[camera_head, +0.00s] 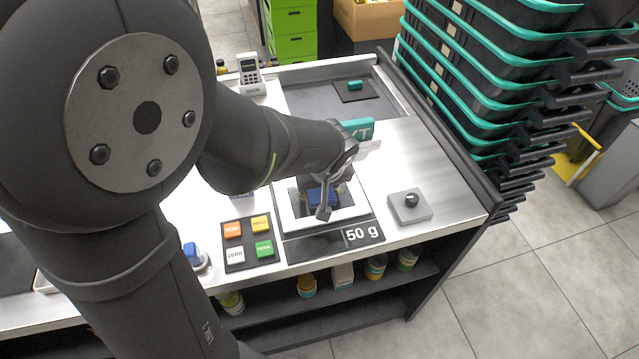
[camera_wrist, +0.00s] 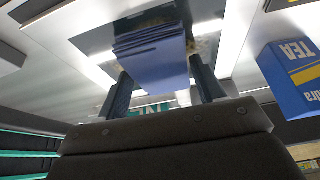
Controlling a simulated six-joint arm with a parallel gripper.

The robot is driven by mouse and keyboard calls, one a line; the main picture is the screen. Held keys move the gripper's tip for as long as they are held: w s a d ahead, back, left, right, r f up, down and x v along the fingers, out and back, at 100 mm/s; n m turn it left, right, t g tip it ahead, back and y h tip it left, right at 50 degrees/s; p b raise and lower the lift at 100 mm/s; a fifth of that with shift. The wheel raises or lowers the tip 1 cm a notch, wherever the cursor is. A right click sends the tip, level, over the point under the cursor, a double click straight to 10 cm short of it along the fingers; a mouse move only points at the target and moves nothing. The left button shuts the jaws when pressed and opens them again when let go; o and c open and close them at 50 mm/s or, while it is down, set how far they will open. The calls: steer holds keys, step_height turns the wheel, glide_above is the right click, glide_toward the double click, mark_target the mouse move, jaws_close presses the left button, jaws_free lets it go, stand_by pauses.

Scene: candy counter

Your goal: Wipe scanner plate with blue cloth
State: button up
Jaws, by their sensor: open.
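The blue cloth (camera_head: 316,192) lies as a folded stack on the dark glass of the scanner plate, inside a white frame (camera_head: 347,213). My gripper (camera_head: 322,200) is low over the plate at the cloth and partly hides it. In the wrist view the cloth (camera_wrist: 152,52) shows between the two fingers of my gripper (camera_wrist: 160,68), which are open, one on each side. Whether the fingers touch the cloth cannot be told. The dark glass plate (camera_wrist: 95,40) shows beside the cloth.
A display reading 50 g (camera_head: 362,235) is in front of the plate. A colored keypad (camera_head: 248,242) is left, a grey block with black knob (camera_head: 410,207) right. A blue tea box (camera_wrist: 292,78) stands near. Stacked baskets (camera_head: 490,90) rise beyond the counter's right edge.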

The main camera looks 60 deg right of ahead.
steer(key=c, duration=0.6)
steer(key=shift+r, duration=0.2)
